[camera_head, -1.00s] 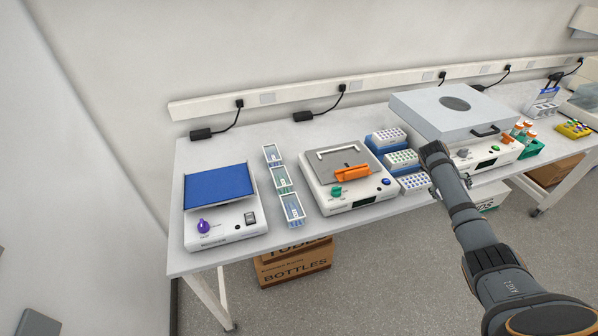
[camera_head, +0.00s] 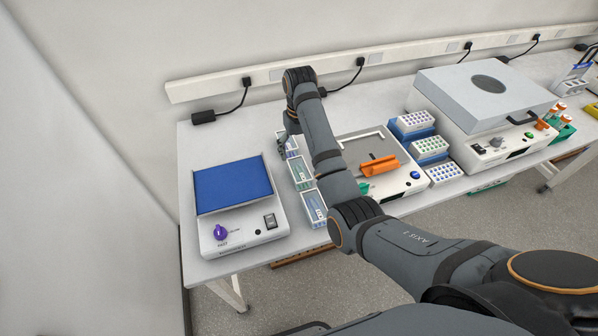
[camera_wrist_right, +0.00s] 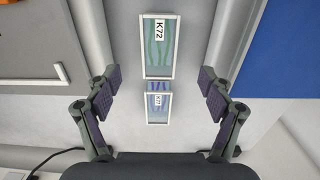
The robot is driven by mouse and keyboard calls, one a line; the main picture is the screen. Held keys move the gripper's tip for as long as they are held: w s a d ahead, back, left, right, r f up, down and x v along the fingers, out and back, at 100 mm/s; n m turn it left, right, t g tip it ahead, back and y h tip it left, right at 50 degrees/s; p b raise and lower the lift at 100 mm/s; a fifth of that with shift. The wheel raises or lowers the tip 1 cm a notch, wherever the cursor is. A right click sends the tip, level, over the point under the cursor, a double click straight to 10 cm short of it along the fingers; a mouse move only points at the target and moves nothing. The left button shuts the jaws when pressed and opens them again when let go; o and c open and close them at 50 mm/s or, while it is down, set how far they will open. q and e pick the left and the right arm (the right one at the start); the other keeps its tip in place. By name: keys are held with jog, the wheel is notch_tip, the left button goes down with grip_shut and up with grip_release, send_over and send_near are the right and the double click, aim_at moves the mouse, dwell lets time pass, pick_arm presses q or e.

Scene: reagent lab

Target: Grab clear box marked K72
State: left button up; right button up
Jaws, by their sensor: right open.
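Three small clear boxes with white rims stand in a row on the bench: a back box (camera_head: 291,146), a middle box (camera_head: 300,172) and a front box (camera_head: 314,207). My right gripper (camera_head: 286,137) is down at the back box and partly hides it. In the right wrist view, the box marked K72 (camera_wrist_right: 159,55) lies ahead, centred between the fingers. My right gripper (camera_wrist_right: 159,86) is open and empty there, one finger to each side. A smaller labelled panel (camera_wrist_right: 158,108) shows below; I cannot tell whether it is another box. My left gripper is not in view.
A blue-topped device (camera_head: 234,184) stands left of the row, and a device with an orange holder (camera_head: 383,166) stands right. Tube racks (camera_head: 430,147) and a large grey-lidded instrument (camera_head: 488,92) are farther right. A power rail (camera_head: 215,87) runs along the wall.

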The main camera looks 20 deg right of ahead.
aim_at(299, 169)
jog(key=f+b, duration=0.2)
jog(key=f, duration=0.1)
jog(key=f+b, duration=0.2)
jog(key=shift+w+f, duration=0.2)
jog(key=shift+w, duration=0.15)
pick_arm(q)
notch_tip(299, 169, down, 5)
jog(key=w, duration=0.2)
pick_arm(e)
jog(key=shift+f, duration=0.55)
notch_tip(299, 169, down, 3)
jog(key=shift+f+p, duration=0.2)
jog(key=shift+p, duration=0.25)
jog(key=shift+f, duration=0.25)
jog(key=c, duration=1.4)
notch_tip(299, 169, up, 4)
jog(key=shift+w+f+b, duration=0.1)
jog(key=shift+f+b, duration=0.05)
jog(key=shift+b, duration=0.3)
notch_tip(299, 169, up, 6)
jog(key=p, duration=0.4)
jog(key=shift+f, duration=0.1)
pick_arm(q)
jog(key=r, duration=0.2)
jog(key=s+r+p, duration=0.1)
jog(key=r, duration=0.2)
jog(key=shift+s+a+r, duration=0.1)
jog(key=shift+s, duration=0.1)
pick_arm(e)
jog(key=shift+r, duration=0.4)
